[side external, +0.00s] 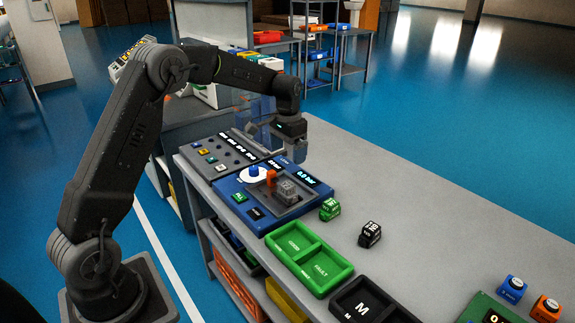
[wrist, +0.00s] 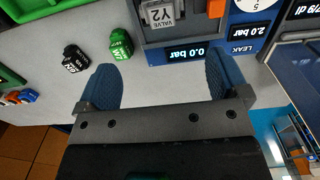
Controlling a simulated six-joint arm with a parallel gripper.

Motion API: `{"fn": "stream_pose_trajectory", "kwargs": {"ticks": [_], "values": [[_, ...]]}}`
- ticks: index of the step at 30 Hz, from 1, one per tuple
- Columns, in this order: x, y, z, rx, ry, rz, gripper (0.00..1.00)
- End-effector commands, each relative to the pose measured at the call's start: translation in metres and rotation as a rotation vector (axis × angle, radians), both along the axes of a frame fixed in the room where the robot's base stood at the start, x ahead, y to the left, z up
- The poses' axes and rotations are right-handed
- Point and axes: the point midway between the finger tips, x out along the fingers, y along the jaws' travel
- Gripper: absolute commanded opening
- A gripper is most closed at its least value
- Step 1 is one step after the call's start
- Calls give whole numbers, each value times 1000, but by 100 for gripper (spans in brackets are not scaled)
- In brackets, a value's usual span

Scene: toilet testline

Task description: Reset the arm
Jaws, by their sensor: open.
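My gripper (wrist: 160,84) is open, with two blue fingers spread wide and only grey bench showing between them in the wrist view. In the side view my gripper (side external: 284,145) hangs above the bench, over the far side of the blue test station (side external: 232,189). My arm reaches over from the left, bent at the elbow. A grey valve block (side external: 288,189) sits in the station beside an orange part (side external: 271,178); the block, marked Y2 (wrist: 160,14), also shows in the wrist view. The gripper is apart from it.
A green block (side external: 329,209) and a black block (side external: 370,235) stand on the grey bench (side external: 420,205). A green two-compartment tray (side external: 347,272) and a black tray (side external: 338,308) lie in front. Blue and orange blocks (side external: 512,289) are at lower right. The back right bench is clear.

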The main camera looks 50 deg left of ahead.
Motion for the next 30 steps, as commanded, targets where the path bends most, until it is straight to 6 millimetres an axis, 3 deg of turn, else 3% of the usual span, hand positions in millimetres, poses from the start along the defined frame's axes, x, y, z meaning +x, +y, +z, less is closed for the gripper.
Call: {"fn": "stream_pose_trajectory", "kwargs": {"ticks": [5, 8, 12, 17, 23, 27, 30], "values": [[-14, -17, 31, 11, -37, -2, 93], [-36, -38, 61, 22, -82, -4, 93], [-79, -71, 99, 34, -155, -5, 93], [-135, -103, 127, 40, -243, -4, 93], [-210, -135, 138, 33, -351, -4, 93], [-256, -150, 132, 21, -420, -3, 93], [-279, -156, 124, 11, -456, -2, 93]]}}
